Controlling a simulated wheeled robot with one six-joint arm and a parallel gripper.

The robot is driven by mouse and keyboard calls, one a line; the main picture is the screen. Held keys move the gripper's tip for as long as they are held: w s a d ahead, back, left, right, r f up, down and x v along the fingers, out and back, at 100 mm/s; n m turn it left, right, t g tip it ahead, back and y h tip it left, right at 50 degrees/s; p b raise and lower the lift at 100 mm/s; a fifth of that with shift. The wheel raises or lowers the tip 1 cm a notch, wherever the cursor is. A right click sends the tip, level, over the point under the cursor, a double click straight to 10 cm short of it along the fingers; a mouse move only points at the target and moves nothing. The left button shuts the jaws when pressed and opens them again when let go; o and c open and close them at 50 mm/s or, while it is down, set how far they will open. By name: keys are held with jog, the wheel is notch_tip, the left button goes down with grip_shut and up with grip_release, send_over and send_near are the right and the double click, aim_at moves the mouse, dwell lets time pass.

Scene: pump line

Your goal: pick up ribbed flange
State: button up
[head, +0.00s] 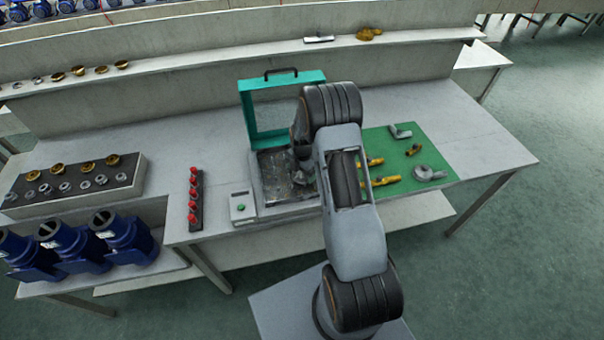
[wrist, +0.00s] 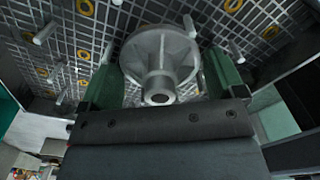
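A grey round flange (wrist: 160,58) with a raised central hub shows in the wrist view, its hub facing the camera. I take it for the ribbed flange. It lies against a dark gridded plate (wrist: 62,55) with pins and yellow rings. My gripper (wrist: 162,76) has its two dark green fingers apart, one on each side of the flange; contact is not visible. In the head view my gripper (head: 303,163) is low over the metal-floored fixture (head: 268,217) with a raised teal frame (head: 243,108). My arm hides part of the fixture, and the flange is not discernible there.
A green mat (head: 447,160) to the right holds yellow fittings (head: 386,181) and a grey part (head: 428,174). A small control box (head: 242,207) and a strip of red knobs (head: 194,200) stand left of the fixture. Blue pumps (head: 122,238) sit lower left. The bench's right end is clear.

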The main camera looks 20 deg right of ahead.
jog(key=c, duration=0.6)
jog(key=shift+c, duration=0.2)
jog(key=shift+r, duration=0.15)
jog(key=shift+w+r+b, duration=0.1)
jog(key=shift+r+b, duration=0.3)
jog(key=shift+r, duration=0.1)
jog(key=s+d+r, duration=0.2)
jog(key=s+r, duration=0.4)
jog(key=r, duration=0.2)
jog(key=s+d+r, duration=0.2)
jog(key=s+r, duration=0.5)
jog(key=r, duration=0.2)
jog(key=shift+s+d, duration=0.2)
jog(key=shift+d, duration=0.05)
jog(key=shift+f, duration=0.1)
